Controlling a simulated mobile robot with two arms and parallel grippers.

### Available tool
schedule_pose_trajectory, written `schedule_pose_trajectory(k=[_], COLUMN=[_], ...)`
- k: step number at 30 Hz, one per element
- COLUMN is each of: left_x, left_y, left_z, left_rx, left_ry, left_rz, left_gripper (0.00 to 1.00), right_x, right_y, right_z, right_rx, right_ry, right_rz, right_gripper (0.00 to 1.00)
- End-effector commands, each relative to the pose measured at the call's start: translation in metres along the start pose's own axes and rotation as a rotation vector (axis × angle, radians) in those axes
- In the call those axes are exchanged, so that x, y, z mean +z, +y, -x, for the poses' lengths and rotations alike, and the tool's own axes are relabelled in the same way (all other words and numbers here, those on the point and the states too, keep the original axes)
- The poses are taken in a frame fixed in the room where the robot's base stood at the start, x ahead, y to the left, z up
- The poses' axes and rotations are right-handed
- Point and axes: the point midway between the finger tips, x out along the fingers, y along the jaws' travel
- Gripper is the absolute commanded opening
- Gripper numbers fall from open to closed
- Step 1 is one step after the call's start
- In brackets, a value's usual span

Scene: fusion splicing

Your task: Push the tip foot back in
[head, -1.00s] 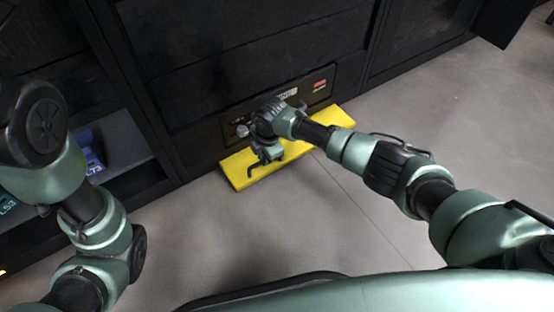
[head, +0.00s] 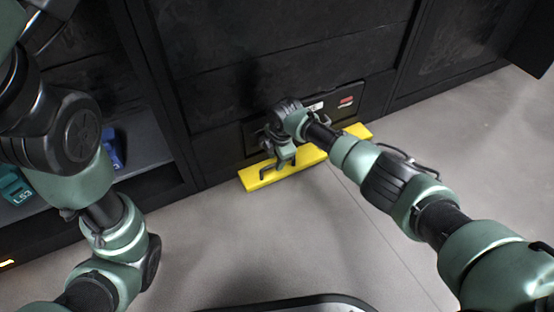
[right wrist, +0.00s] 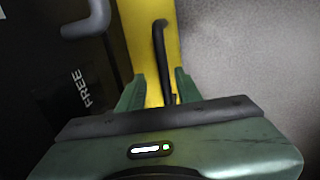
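The tip foot (head: 318,152) is a flat yellow bar low along the front of the dark cabinet, sticking out a little over the floor. A dark bar handle (head: 268,170) stands on its top. The foot (right wrist: 143,40) and the handle (right wrist: 163,60) also show in the right wrist view. My right gripper (head: 284,158) is low over the foot. In the right wrist view its two green fingers (right wrist: 158,92) are apart, with the handle between them; I cannot tell whether they touch it. My left gripper is out of view; only its arm shows at the left.
A dark panel with a red label (head: 346,101) is above the foot. Blue bins (head: 112,150) stand on a shelf at left. The grey floor in front is clear.

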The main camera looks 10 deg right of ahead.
Motion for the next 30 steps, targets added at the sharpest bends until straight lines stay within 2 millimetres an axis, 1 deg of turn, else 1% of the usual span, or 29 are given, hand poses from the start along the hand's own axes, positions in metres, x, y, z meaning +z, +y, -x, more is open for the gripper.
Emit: schedule_pose_trajectory(k=[5, 8, 11, 18, 21, 24, 30], left_x=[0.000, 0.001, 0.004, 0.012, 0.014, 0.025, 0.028], left_y=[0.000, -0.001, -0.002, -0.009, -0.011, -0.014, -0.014], left_z=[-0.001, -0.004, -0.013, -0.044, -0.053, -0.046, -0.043], left_rx=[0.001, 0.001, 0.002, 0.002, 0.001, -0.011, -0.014], left_ry=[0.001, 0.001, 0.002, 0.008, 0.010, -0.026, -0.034], left_rz=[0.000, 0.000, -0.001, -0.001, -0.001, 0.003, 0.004], left_gripper=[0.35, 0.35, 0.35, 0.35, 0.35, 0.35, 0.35], right_x=[0.000, 0.000, 0.000, -0.001, 0.000, -0.001, -0.001], right_y=[-0.001, -0.001, 0.000, 0.001, 0.001, 0.001, 0.000], right_z=[0.000, 0.004, 0.015, 0.052, 0.065, 0.073, 0.078], right_rx=[-0.003, -0.004, -0.003, -0.004, -0.002, -0.003, -0.003], right_ry=[0.001, 0.001, 0.001, 0.001, 0.002, 0.001, 0.001], right_rz=[0.000, 0.000, 0.001, 0.001, 0.001, 0.001, 0.001], right_gripper=[0.34, 0.34, 0.34, 0.34, 0.34, 0.34, 0.34])
